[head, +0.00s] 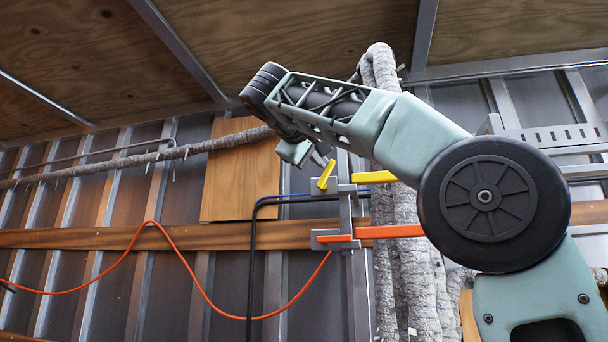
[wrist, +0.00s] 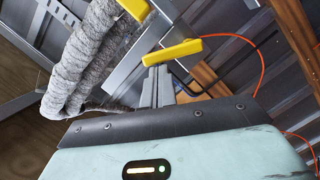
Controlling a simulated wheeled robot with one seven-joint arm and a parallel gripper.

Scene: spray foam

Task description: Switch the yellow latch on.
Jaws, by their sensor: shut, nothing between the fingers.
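The yellow latch (head: 326,176) is a short handle on a grey metal bracket at the wall. It stands tilted in the head view, its top leaning right. In the wrist view the yellow latch (wrist: 173,52) lies just beyond my fingertips. My gripper (head: 320,159) is just above and left of the latch in the head view. Its fingers (wrist: 157,78) are shut with nothing between them. They look very close to the latch; I cannot tell whether they touch it. A fixed yellow bar (head: 374,177) sits right of the latch, and its end (wrist: 135,8) shows in the wrist view.
An orange bar (head: 390,231) with a small handle (head: 335,238) is below the latch. Thick grey wrapped pipes (head: 400,250) stand behind my arm. An orange cable (head: 190,260) and a black hose (head: 251,260) hang on the wall. Open space lies left of my gripper.

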